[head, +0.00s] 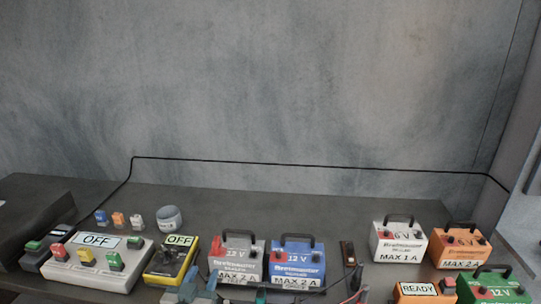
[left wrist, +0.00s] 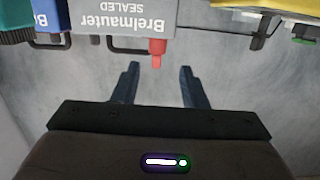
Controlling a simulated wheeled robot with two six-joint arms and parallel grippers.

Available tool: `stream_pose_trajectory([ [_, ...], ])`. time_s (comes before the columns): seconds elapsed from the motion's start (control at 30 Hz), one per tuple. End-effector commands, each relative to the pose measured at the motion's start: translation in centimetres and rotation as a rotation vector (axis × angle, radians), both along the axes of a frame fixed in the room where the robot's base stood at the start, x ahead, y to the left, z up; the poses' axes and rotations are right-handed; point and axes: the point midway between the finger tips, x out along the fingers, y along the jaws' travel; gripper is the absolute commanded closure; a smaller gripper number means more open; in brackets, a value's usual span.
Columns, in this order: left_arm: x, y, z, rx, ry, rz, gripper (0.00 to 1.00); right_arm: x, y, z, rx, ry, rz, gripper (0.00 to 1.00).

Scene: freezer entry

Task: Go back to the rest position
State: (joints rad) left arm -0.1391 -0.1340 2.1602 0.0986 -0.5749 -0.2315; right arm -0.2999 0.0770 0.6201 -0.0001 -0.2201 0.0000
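My left gripper (head: 190,286) is at the bottom edge of the head view, in front of the yellow box and the grey battery. In the left wrist view its two dark blue fingers (left wrist: 160,86) stand apart with nothing between them. The grey battery (head: 236,258) stands just beyond the fingertips. It also shows upside down in the left wrist view (left wrist: 135,14). Its red terminal (left wrist: 157,48) lies a little past the gap between the fingers. I cannot make out my right gripper.
A blue battery (head: 297,262) stands right of the grey one. A yellow box marked OFF (head: 172,258) and a pale button box (head: 95,262) are to the left. White (head: 397,241), orange (head: 461,246) and green (head: 492,287) batteries stand at the right. Loose cables (head: 354,285) lie front centre.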

Motion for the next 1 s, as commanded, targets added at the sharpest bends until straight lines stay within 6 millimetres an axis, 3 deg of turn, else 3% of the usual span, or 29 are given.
stream_pose_trajectory([
  [0.1,-4.8,1.2,-5.0,0.036,0.237,-0.023,0.61,0.0,-0.1,0.0,-0.001,0.000,0.000,0.47],
  [0.2,-9.8,2.5,-8.7,0.061,0.457,-0.026,0.61,0.0,-0.1,0.0,-0.002,0.000,0.001,0.47],
  [0.3,-14.0,3.5,-11.0,0.080,0.626,-0.021,0.61,0.0,-0.2,0.0,-0.002,0.000,0.001,0.47],
  [0.5,-20.8,5.2,-13.4,0.111,0.871,0.004,0.61,-0.1,-0.2,0.0,-0.002,0.001,0.001,0.47],
  [0.7,-26.6,6.6,-14.4,0.142,1.068,0.037,0.61,0.0,-0.4,0.0,-0.004,0.000,0.002,0.47],
  [0.8,-28.8,7.2,-14.9,0.153,1.146,0.054,0.61,0.0,-0.4,0.0,-0.005,0.000,0.001,0.47],
  [1.0,-27.1,7.6,-19.9,0.146,1.155,0.055,0.61,-0.1,-0.4,-0.1,-0.004,0.001,0.002,0.47],
])
